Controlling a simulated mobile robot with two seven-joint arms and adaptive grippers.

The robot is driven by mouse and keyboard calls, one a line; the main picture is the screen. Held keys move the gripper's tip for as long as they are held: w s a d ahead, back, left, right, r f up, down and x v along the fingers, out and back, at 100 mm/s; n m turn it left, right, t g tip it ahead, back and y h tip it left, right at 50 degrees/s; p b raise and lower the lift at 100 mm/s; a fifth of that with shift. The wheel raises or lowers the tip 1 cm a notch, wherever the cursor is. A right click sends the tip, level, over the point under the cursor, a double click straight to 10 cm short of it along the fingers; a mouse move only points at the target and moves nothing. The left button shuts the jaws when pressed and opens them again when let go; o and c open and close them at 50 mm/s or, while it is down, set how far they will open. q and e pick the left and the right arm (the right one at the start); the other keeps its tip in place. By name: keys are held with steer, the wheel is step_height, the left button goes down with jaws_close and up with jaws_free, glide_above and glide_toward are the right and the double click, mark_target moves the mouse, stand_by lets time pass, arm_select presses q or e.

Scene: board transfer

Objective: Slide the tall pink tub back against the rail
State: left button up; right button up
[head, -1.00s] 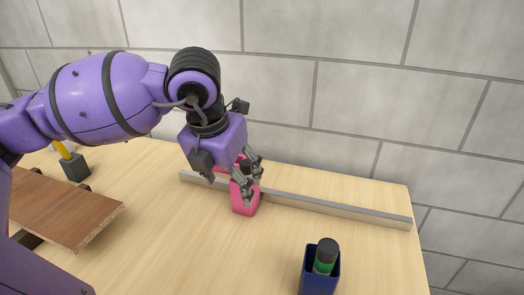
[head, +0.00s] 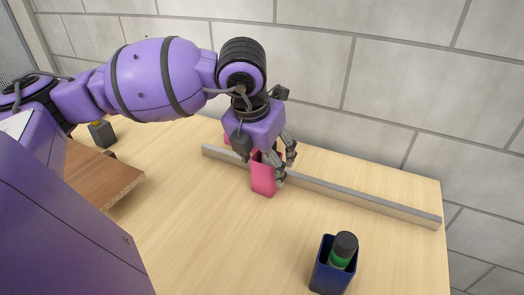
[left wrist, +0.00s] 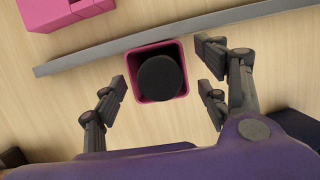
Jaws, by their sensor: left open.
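The tall pink tub (head: 262,181) stands upright on the table at the near side of the grey rail (head: 370,197). In the left wrist view the tub (left wrist: 184,93) has a round black-topped object (left wrist: 160,77) inside, and its far side is at or very near the rail (left wrist: 85,62); I cannot tell whether they touch. My left gripper (head: 272,170) is open around the tub. In the left wrist view its fingers (left wrist: 165,92) are on either side of the tub, with gaps between. My right gripper is not in view.
A blue tub (head: 325,277) with a green, black-capped object (head: 343,250) stands at the front right. Another pink object (left wrist: 65,10) lies beyond the rail. A brown board (head: 105,185) is at the left. The table between board and blue tub is clear.

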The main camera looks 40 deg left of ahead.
arm_select(q)
steer(key=shift+x, duration=1.95)
steer(key=shift+c, duration=0.3)
steer(key=c, duration=1.1)
steer(key=o, duration=1.2)
steer(key=shift+c, duration=0.2)
steer(key=shift+r, duration=0.1)
steer(key=v, duration=1.2)
